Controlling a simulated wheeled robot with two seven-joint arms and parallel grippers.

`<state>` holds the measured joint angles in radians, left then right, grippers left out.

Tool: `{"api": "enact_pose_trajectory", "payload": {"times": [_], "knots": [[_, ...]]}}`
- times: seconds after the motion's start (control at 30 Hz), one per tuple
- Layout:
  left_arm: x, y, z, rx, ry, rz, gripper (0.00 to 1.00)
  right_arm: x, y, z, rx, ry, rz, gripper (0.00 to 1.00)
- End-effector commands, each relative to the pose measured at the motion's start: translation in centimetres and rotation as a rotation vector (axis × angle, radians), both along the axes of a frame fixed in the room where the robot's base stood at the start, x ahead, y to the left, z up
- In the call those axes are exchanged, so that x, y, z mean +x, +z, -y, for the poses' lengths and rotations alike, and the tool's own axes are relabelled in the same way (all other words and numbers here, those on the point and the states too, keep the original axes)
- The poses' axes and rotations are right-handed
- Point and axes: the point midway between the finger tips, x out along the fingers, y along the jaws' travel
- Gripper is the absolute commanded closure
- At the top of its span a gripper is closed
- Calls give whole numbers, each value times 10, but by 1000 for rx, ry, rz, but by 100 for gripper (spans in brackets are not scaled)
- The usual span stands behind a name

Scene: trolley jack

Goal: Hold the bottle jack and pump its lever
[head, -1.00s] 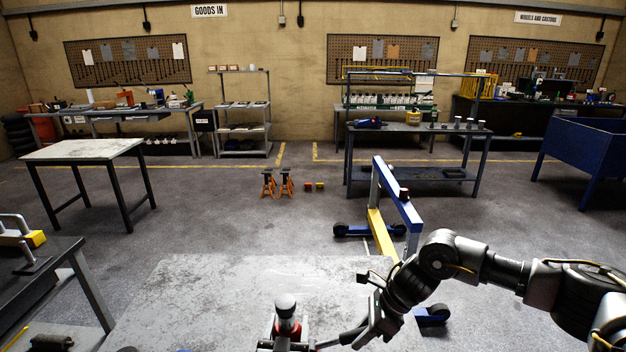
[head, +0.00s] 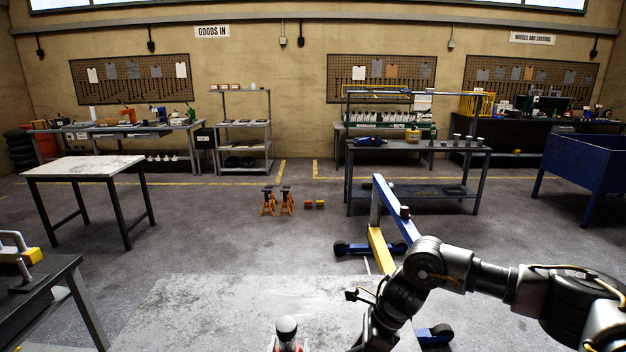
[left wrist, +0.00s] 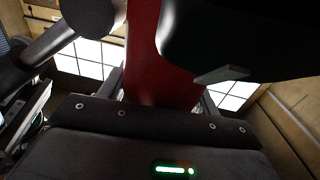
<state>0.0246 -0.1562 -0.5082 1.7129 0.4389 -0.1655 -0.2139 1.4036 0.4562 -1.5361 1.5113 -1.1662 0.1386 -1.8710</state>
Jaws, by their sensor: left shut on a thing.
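The bottle jack (head: 287,330) stands upright on a worn grey table (head: 215,305). My left gripper does not show in the head view. My right arm reaches in from the right, beside the jack; its gripper lies below the bottom edge. The lever is out of view.
A blue and yellow hoist (head: 385,215) stands on the floor behind the table. A dark bench (head: 45,285) is at the left edge and a white-topped table (head: 85,167) behind it. Orange axle stands (head: 277,200) stand on open floor.

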Motion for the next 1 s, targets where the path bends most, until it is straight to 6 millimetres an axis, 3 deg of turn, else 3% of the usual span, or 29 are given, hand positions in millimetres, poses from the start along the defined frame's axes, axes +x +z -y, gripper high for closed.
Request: {"api": "enact_pose_trajectory", "payload": {"times": [0.37, 0.7, 1.0], "knots": [[1, 0, -3, -1, 6, 1, 79, 3, 12, 6, 1, -3, 4, 53], [1, 0, -4, 0, 8, 1, 79, 7, 74, 36, 1, -3, 4, 53], [1, 0, -4, 1, 9, 1, 79, 8, 106, 52, 1, -1, 2, 53]]}}
